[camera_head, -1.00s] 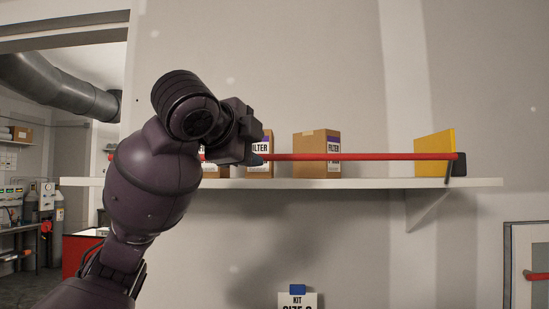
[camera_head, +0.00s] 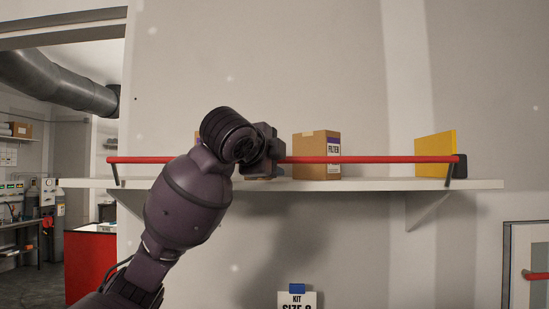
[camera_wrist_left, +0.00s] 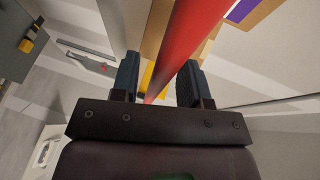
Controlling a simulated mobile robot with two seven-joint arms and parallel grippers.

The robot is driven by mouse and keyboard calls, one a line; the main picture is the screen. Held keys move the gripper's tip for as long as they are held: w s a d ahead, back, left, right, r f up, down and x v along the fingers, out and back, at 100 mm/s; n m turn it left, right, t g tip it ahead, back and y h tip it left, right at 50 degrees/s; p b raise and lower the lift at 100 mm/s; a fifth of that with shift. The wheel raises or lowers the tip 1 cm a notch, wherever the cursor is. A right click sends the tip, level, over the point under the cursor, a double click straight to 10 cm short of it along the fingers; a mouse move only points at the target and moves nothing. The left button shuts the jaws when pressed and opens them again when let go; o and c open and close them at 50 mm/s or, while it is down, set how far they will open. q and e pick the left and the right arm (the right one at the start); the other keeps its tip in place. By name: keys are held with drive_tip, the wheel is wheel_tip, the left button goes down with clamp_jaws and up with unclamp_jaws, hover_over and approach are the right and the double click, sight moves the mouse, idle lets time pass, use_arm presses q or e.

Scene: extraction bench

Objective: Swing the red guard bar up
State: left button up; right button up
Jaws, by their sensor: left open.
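The red guard bar (camera_head: 375,159) runs level along the front of the white wall shelf (camera_head: 385,185), with a dark bent arm at each end. My left gripper (camera_head: 277,158) is at the bar, left of its middle, and hides a short stretch of it. In the left wrist view the red bar (camera_wrist_left: 180,50) passes between the two dark fingers of the open gripper (camera_wrist_left: 160,82). A small gap shows beside the bar on the right finger's side. My right gripper is in neither view.
A FILTER box (camera_head: 316,154) stands on the shelf behind the bar, right of my gripper; another is mostly hidden behind my arm. A yellow panel (camera_head: 435,147) and a dark block (camera_head: 461,164) are at the shelf's right end. A KIT sign (camera_head: 297,300) is below.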

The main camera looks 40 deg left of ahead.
use_arm(q)
drive_tip(key=shift+w, duration=0.1)
drive_tip(key=shift+c, duration=0.4)
clamp_jaws()
drive_tip(key=shift+w+a+r+n+g+h, duration=0.15)
drive_tip(key=shift+w+a+n+g+h, duration=0.25)
drive_tip(key=shift+g, duration=0.5)
drive_tip(key=shift+w+a+r+n+g+h, duration=0.1)
drive_tip(key=shift+w+a+n+g+h, duration=0.1)
drive_tip(key=shift+w+a+g+h, duration=0.55)
drive_tip(key=shift+s+d, duration=0.3)
drive_tip(key=shift+d, duration=0.05)
drive_tip(key=shift+o, duration=0.4)
unclamp_jaws()
